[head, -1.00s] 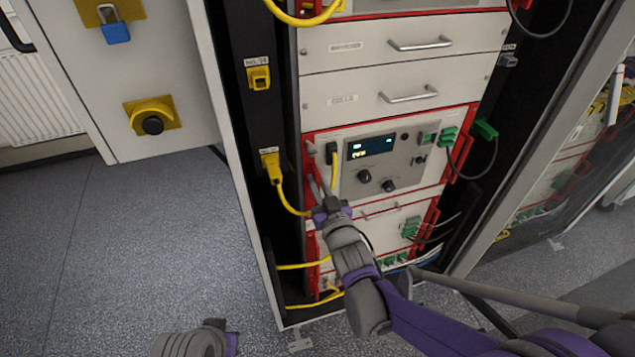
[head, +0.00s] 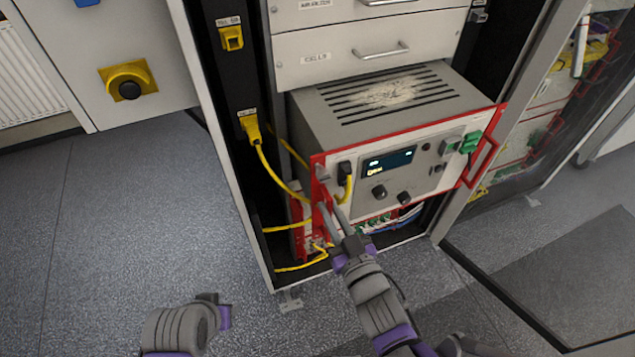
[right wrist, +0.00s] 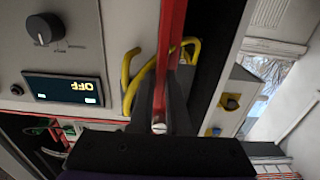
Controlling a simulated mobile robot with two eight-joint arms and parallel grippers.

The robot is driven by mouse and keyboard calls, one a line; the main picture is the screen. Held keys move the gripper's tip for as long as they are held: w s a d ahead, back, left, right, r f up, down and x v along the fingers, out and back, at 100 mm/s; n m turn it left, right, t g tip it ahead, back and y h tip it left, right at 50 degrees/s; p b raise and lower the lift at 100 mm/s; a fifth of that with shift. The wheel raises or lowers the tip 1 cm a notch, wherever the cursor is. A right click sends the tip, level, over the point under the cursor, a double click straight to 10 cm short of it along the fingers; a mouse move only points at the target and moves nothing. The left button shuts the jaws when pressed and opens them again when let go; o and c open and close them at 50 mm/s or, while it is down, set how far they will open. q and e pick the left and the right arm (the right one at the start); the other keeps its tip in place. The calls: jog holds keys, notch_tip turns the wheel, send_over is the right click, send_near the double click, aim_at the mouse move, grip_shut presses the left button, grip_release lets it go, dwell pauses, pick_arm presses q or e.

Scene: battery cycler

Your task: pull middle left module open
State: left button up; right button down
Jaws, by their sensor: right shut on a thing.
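The middle module (head: 405,165) is a grey box with a red-edged front panel, a small display and two dark knobs. It stands well out of the rack, and its vented top shows. My right gripper (head: 328,212) is shut on the red handle at the module's left front edge. In the right wrist view the fingers (right wrist: 160,110) close around the red handle (right wrist: 172,35), beside the display (right wrist: 62,90), which reads OFF upside down. My left gripper (head: 222,312) is low in the head view, away from the rack; its fingers are not clear.
White drawers (head: 365,50) sit above the module. Yellow cables (head: 275,178) run from the rack's left post to the module and below it. An open cabinet door (head: 545,110) stands at the right. The floor (head: 130,220) at the left is clear.

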pick_arm(q)
jog(key=shift+r, duration=0.35)
pick_arm(e)
jog(key=shift+v, duration=2.35)
jog(key=shift+r, duration=0.15)
pick_arm(q)
jog(key=shift+s, duration=0.1)
pick_arm(e)
jog(key=c, duration=0.9)
grip_release()
jog(key=shift+s, duration=0.1)
pick_arm(q)
jog(key=shift+s, duration=0.1)
pick_arm(e)
jog(key=shift+s, duration=0.1)
